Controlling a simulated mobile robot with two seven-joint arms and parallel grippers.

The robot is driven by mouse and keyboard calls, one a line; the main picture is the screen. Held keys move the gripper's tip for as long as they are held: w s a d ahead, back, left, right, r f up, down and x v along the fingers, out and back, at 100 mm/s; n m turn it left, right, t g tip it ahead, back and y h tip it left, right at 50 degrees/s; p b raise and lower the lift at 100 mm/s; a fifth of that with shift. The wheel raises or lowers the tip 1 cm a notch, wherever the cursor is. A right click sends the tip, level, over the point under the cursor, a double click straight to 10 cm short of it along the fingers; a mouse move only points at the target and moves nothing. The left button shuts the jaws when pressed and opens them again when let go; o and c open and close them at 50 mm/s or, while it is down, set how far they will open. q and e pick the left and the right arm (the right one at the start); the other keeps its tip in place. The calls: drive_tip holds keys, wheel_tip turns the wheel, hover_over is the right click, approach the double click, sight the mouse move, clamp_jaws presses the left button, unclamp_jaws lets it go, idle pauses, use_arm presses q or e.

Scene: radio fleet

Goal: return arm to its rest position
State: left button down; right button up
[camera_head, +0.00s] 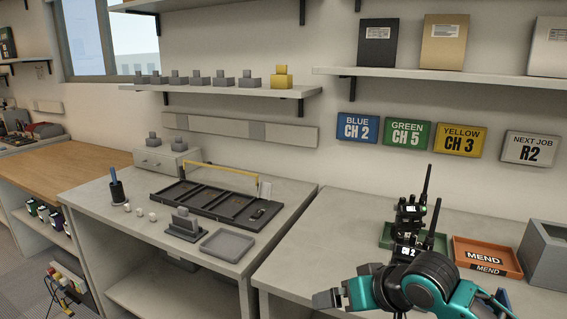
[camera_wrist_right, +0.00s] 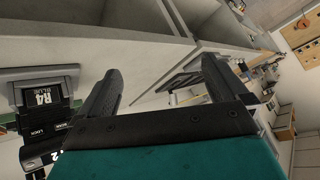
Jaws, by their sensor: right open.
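My right arm (camera_head: 430,285), teal and black, comes in from the lower right in the head view. Its gripper (camera_head: 328,298) points left, in front of the right-hand bench. The right wrist view shows the two dark fingers (camera_wrist_right: 162,85) spread apart with nothing between them. Black radios (camera_head: 409,218) with antennas stand by the green tray (camera_head: 386,236), just behind my arm, which hides part of them. In the right wrist view a radio marked R4 BLUE (camera_wrist_right: 42,98) is beside the left finger, apart from it. My left gripper is not in view.
The left bench holds a black compartment tray (camera_head: 210,203), a grey tray (camera_head: 227,244) and a charger-like stand (camera_head: 185,225). The right bench's left part (camera_head: 325,235) is clear.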

drive_tip(key=s+f+t, duration=0.3)
drive_tip(key=s+f, duration=0.4)
drive_tip(key=f, duration=0.4)
drive_tip(key=s+d+f+h, duration=0.1)
drive_tip(key=s+d+f, duration=0.2)
drive_tip(key=s, duration=0.3)
drive_tip(key=s+d+f+t+h+p, duration=0.1)
drive_tip(key=s+d+f+h, duration=0.1)
drive_tip(key=s, duration=0.4)
wheel_tip(320, 180, down, 2)
drive_tip(key=shift+s+d+f, duration=0.2)
drive_tip(key=shift+s+d, duration=0.1)
drive_tip(key=shift+d, duration=0.25)
